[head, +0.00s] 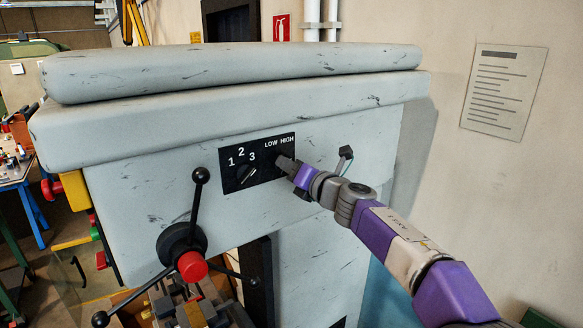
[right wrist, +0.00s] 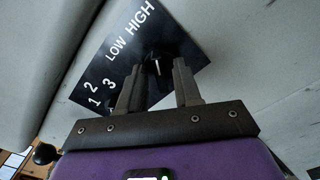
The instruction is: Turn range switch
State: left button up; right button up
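The range switch (right wrist: 157,66) is a small black knob with a light pointer mark, below the LOW and HIGH labels on the black panel (head: 267,151). In the right wrist view its pointer looks nearly upright in the picture. My right gripper (right wrist: 158,80) is open, with one finger on each side of the knob and visible gaps to it. In the head view the right gripper (head: 286,164) is at the panel's right part and hides most of the range switch. My left gripper is not in view.
Another knob (head: 246,174) sits by the numbers 1, 2, 3. A three-armed handle with a red hub (head: 192,266) stands out at lower left. A small black lever (head: 345,154) is right of the panel. A workbench (head: 16,168) is at far left.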

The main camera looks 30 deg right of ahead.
jog(key=s, duration=0.7)
jog(key=shift+s+d+b, duration=0.25)
jog(key=shift+d+b, duration=0.05)
jog(key=shift+b, duration=0.05)
dwell(0.5)
